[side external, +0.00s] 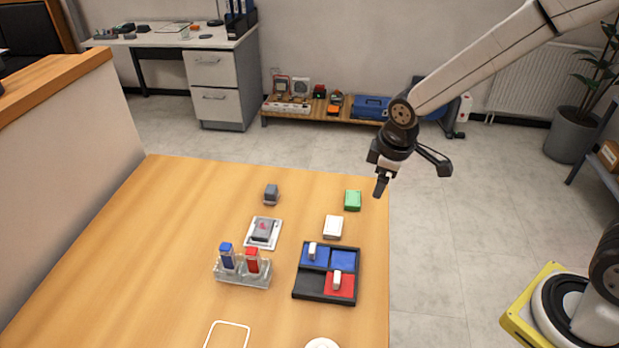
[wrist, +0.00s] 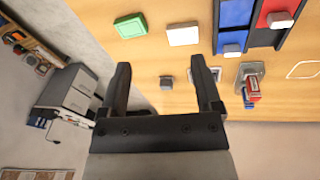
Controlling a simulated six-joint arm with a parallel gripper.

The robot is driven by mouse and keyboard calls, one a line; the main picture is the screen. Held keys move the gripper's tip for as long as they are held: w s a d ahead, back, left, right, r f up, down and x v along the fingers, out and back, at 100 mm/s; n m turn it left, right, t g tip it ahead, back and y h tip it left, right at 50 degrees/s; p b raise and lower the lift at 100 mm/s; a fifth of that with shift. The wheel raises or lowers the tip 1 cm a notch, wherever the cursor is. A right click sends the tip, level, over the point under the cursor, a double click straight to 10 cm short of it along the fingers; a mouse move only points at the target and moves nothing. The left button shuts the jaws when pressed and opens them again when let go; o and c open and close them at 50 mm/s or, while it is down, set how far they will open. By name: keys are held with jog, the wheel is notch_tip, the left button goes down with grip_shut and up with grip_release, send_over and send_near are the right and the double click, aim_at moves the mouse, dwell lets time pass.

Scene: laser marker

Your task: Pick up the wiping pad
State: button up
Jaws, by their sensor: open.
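No object is plainly recognisable as the wiping pad. A green block (side external: 352,200) and a white block (side external: 333,227) of similar flat shape lie apart on the wooden table. They also show in the wrist view, the green block (wrist: 130,25) at upper left and the white block (wrist: 183,35) to its right. A small grey block (side external: 271,193) stands farther left. My gripper (side external: 382,184) is open and empty, in the air near the table's far right corner. Its two fingers show in the wrist view (wrist: 159,72), touching nothing.
A grey block with a red mark sits on a white plate (side external: 250,242). A clear holder (side external: 243,279) carries blue and red pieces. A black tray (side external: 325,297) has blue and red compartments with white pieces. The table's left side (side external: 150,260) is clear.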

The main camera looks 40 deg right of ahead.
jog(key=w+a+f+n+h, duration=0.1)
jog(key=w+a+n, duration=0.2)
jog(key=w+n, duration=0.25)
jog(key=w+a+f+n, duration=0.1)
jog(key=w+a+n, duration=0.25)
jog(key=w, duration=0.35)
jog(key=n+h, duration=0.2)
jog(key=n, duration=0.8)
send_near(270, 189)
jog(key=s+d+f, duration=0.1)
jog(key=d+f, duration=0.1)
jog(key=shift+w+a+f+n+t, duration=0.3)
jog(key=shift+a+n+t, duration=0.1)
jog(key=shift+a, duration=0.1)
jog(key=shift+x, duration=1.35)
jog(key=shift+f, duration=0.1)
jog(key=shift+x, duration=2.45)
jog(key=shift+w, duration=0.2)
jog(key=shift+c, duration=0.2)
grip_shut()
